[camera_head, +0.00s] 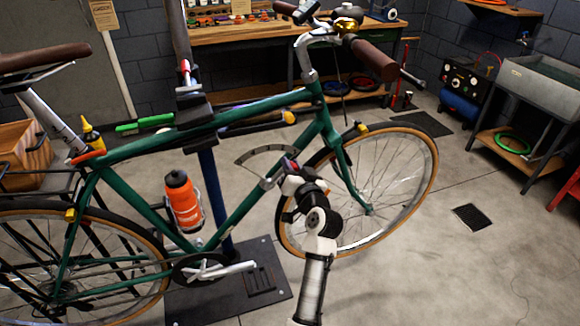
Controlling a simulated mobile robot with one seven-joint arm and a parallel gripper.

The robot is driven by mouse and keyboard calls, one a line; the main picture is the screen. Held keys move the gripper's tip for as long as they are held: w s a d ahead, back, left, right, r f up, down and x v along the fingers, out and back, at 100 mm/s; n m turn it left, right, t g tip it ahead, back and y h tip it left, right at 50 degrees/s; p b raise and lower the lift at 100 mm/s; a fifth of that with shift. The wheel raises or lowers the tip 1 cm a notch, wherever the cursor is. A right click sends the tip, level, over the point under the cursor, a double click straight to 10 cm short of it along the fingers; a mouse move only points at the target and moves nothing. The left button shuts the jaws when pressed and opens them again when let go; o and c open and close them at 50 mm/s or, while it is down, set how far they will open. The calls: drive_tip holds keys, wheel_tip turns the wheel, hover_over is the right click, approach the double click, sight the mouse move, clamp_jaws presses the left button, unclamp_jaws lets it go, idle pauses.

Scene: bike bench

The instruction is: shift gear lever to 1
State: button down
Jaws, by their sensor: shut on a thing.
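A green bicycle (150,150) is clamped in a repair stand, its front wheel to the right. A dark curved plate (258,152), which looks like the gear lever's scale, sits by the down tube. Its marks are too small to read. The gear lever (267,183) runs along the right side of this plate, by the down tube; most of it is hidden by my gripper. My gripper (287,172) is at the right end of the plate and is shut on the lever. The fingertips are small and partly hidden by the wrist.
An orange bottle (184,203) sits in the frame to the left of my gripper. The front wheel (375,190) is close on the right of my arm. A workbench (220,32) stands behind, and a sink (545,85) stands far right.

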drive_tip(key=c, duration=1.3)
unclamp_jaws()
drive_tip(key=shift+o, duration=0.2)
drive_tip(key=b+v, duration=0.3)
drive_tip(key=v, duration=1.1)
drive_tip(key=shift+b, duration=0.35)
drive_tip(key=shift+w+a+r, duration=0.1)
